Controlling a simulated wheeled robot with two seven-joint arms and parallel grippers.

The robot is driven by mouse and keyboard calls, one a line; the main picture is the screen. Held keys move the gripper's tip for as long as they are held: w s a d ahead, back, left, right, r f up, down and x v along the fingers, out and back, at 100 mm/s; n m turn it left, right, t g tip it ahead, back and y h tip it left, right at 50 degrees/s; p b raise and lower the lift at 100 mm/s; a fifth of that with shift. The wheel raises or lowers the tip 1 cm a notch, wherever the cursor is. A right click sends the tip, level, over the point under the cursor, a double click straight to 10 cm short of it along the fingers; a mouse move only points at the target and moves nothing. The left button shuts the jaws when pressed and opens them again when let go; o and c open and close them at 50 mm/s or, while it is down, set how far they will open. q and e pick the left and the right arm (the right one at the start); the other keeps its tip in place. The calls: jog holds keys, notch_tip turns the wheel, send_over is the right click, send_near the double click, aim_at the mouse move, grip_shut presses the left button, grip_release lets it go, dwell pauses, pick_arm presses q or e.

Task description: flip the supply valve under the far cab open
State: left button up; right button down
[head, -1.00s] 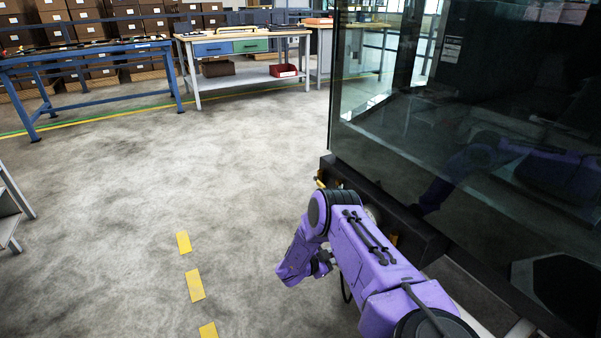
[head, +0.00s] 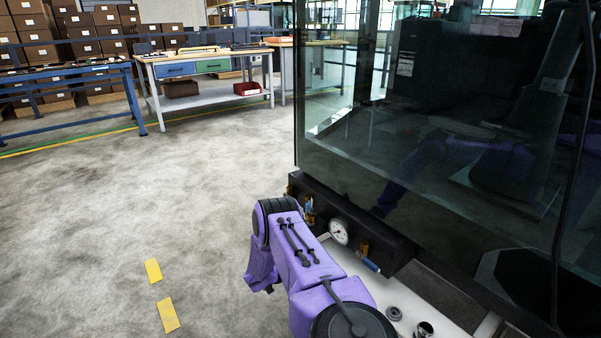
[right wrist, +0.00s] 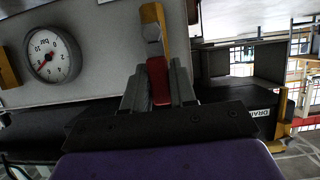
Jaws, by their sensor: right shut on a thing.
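The cab (head: 430,160) with dark glass fills the right of the head view. Under its front edge is a dark panel (head: 400,250) with a white pressure gauge (head: 339,232), a blue-handled brass valve (head: 371,265) to its right and brass and blue fittings (head: 308,207) to its left. In the right wrist view, my right gripper (right wrist: 157,84) is shut on a red handle (right wrist: 158,78), which lies in line with a yellow part (right wrist: 152,22). The gauge (right wrist: 51,52) is to its left. My arm hides the red handle in the head view. My left gripper is not in view.
A pale ledge (head: 385,300) with round fittings (head: 424,329) lies below the panel. A black part labelled DRAIN (right wrist: 265,113) is right of my right gripper. Workbenches (head: 205,75) stand at the back.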

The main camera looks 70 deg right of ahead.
jog(key=c, duration=1)
grip_release()
jog(key=shift+f, duration=0.1)
jog(key=p+v, duration=0.2)
jog(key=v, duration=0.8)
jog(key=shift+w+a, duration=0.2)
jog(key=shift+a, duration=0.1)
